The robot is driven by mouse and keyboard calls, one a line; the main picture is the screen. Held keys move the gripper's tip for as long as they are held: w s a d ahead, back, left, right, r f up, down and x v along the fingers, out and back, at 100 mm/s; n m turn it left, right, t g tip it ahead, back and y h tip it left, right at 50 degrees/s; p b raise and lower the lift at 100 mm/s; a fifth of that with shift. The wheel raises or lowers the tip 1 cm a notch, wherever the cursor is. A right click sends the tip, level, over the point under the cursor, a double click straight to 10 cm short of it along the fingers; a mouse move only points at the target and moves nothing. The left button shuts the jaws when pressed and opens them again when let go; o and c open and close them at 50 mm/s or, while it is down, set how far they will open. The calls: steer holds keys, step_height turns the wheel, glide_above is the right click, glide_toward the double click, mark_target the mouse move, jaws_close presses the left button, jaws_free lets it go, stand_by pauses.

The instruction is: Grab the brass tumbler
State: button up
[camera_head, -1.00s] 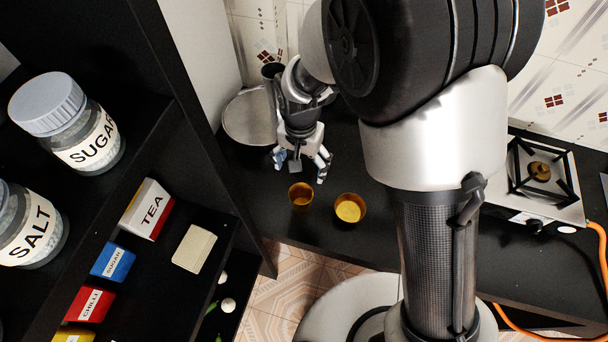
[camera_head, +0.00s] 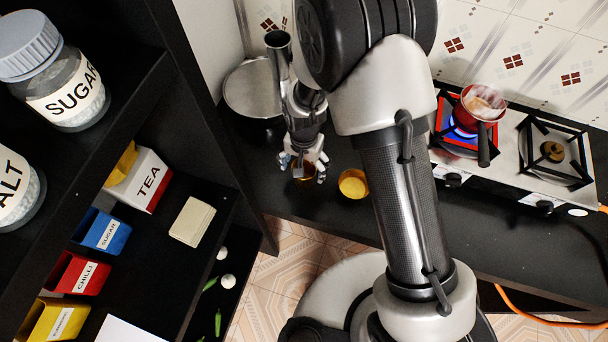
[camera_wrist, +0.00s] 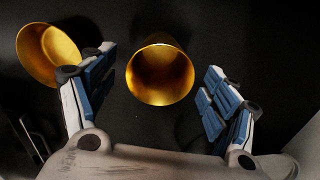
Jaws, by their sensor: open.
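The brass tumbler (camera_wrist: 160,72) stands on the black counter, between the two blue-padded fingers of my gripper (camera_wrist: 155,92) in the wrist view. Gaps show on both sides of it, and the fingers are open and apart from it. In the head view my gripper (camera_head: 304,172) is low over the counter and mostly hides the tumbler (camera_head: 302,172). A second brass vessel, a wider bowl (camera_head: 353,184), stands to the right of it. In the wrist view that bowl (camera_wrist: 50,55) is at the upper left, just outside one finger.
A large steel pot (camera_head: 252,92) stands behind my gripper at the left. A stove (camera_head: 515,155) with a red pan (camera_head: 474,110) over a blue flame is at the right. A dark shelf with jars and spice boxes (camera_head: 100,232) fills the left side.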

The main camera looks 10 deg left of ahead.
steer(key=shift+f, duration=0.9)
steer(key=shift+r, duration=0.1)
steer(key=c, duration=1.2)
